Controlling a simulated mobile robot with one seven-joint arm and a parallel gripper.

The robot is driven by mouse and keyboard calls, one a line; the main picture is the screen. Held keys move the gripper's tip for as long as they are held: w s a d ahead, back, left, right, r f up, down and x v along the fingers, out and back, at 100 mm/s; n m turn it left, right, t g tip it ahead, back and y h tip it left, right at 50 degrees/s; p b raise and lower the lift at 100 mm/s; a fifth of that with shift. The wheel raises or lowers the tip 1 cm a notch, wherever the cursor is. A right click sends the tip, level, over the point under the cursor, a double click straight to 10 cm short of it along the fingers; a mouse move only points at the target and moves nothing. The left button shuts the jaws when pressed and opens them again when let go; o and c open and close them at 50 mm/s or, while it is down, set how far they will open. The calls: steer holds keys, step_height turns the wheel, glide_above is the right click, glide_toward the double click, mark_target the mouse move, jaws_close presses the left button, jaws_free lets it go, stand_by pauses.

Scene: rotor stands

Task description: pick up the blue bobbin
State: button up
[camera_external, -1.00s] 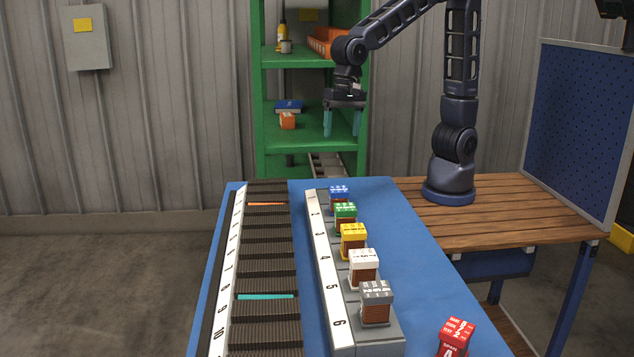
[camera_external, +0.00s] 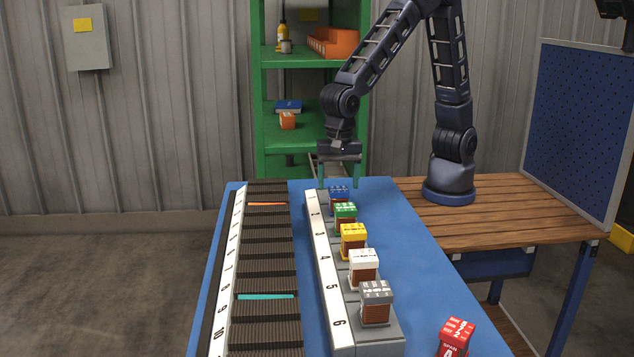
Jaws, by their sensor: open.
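The blue bobbin (camera_external: 339,192) sits at the far end of the grey numbered rack (camera_external: 341,324), behind the green bobbin (camera_external: 345,211). Its top is blue with pale print, and its lower part is partly hidden by the green bobbin. My gripper (camera_external: 338,178) is open and points down over the far end of the rack. Its two teal fingers reach down to about the height of the blue bobbin's top, one on each side in the picture. I cannot tell whether they touch it.
Yellow (camera_external: 354,233), white (camera_external: 363,260) and grey (camera_external: 376,292) bobbins stand nearer along the rack. A red block (camera_external: 456,338) lies at the front right of the blue table (camera_external: 420,270). A dark slotted strip (camera_external: 263,270) runs along the left. The table right of the rack is mostly clear.

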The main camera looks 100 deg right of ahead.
mark_target(339, 189)
steer(key=shift+s+d+f, duration=0.1)
steer(key=shift+d+f, duration=0.1)
steer(key=shift+f, duration=1.15)
steer(key=shift+d+f, duration=0.2)
steer(key=shift+f, duration=1.1)
steer(key=c, duration=1.2)
steer(key=shift+r, duration=0.1)
steer(key=shift+c, duration=0.2)
